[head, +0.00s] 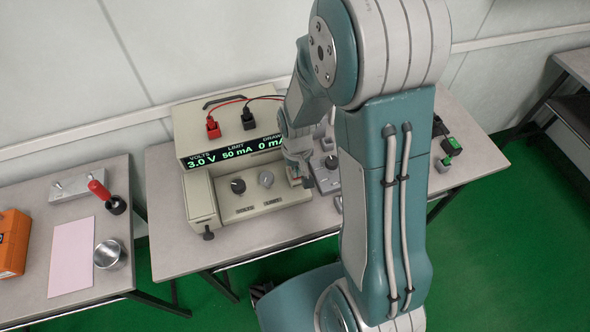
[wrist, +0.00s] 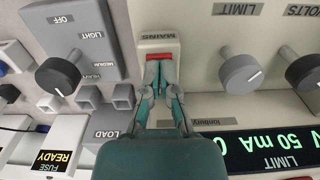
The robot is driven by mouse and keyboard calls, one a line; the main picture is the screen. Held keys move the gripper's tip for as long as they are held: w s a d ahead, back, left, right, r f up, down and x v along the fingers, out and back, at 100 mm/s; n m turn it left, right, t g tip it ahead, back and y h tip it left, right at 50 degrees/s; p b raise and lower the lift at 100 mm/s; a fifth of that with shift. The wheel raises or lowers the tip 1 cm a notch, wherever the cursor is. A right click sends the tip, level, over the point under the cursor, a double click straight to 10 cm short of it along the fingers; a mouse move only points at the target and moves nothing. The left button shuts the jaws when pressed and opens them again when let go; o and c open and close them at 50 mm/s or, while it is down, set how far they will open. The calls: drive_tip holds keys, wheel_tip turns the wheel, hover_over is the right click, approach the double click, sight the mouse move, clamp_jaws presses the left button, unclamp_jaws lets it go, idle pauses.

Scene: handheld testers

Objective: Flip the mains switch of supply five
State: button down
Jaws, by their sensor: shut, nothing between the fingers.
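A beige power supply (head: 259,186) stands on the middle bench, its lit display reading 3.0 V, 50 mA and 0 mA. In the wrist view, which shows the panel upside down, its red mains switch (wrist: 158,57) sits under a label reading MAINS. My gripper (wrist: 159,68) is shut and empty. Its fingertips are right at the switch's edge and cover part of it; I cannot tell whether they touch. In the head view my gripper (head: 298,180) is at the right end of the supply's front panel. No number five is legible on the supply.
A grey tester (wrist: 75,42) with LIGHT and LOAD labels stands close beside the switch. The supply's limit knob (wrist: 240,73) is on the other side. Red (head: 213,127) and black (head: 248,119) plugs with leads stand on top. The left bench holds a metal cup (head: 109,254).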

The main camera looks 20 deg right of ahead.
drive_tip(key=shift+r, duration=3.5)
drive_tip(key=shift+r, duration=0.35)
drive_tip(key=s+r+t, duration=0.5)
drive_tip(key=s+r, duration=0.9)
drive_tip(key=r, duration=0.5)
drive_tip(key=shift+t, duration=0.3)
drive_tip(key=shift+d, duration=0.15)
